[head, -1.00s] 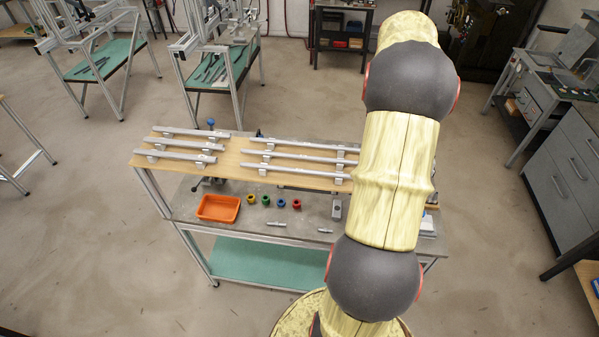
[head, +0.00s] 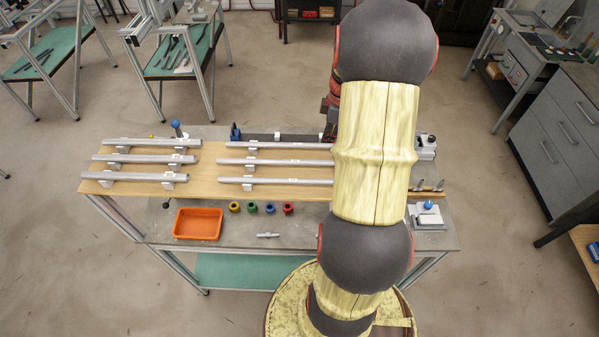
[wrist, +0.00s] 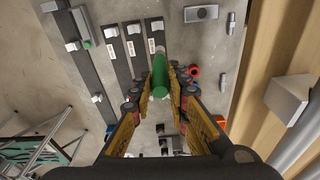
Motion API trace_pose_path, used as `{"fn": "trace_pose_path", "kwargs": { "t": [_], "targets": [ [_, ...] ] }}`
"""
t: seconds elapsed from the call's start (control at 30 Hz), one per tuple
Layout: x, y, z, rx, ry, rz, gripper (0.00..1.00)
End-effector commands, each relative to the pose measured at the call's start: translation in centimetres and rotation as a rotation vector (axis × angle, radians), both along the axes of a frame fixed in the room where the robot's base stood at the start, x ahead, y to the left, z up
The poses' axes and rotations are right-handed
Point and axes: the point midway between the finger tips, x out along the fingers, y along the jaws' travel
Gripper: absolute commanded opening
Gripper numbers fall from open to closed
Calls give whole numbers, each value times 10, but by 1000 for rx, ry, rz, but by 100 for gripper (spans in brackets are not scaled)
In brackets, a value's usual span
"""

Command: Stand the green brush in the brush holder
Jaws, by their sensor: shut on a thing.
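In the wrist view my gripper (wrist: 159,94) is shut on the green brush (wrist: 159,72). Its green body runs between the yellow fingers, pointing away from the camera, above the bench. In the head view my own arm hides the gripper and the brush. I cannot pick out the brush holder with certainty in either view.
The bench carries a wooden board (head: 208,178) with metal rails, an orange tray (head: 198,224), several coloured rings (head: 261,208) and a small fixture with a blue knob (head: 428,214). A blue-knobbed post (head: 177,129) stands at the back left.

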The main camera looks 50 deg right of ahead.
Motion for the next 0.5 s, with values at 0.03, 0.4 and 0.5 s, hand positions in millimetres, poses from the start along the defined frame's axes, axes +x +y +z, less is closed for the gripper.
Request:
{"fn": "trace_pose_path", "kwargs": {
  "t": [0.03,0.4,0.5],
  "targets": [
    [0,4,-4,-1,-1,35,0],
    [47,0,-30,0,1,91,0],
    [68,-5,-40,-1,0,90,0]
  ]
}}
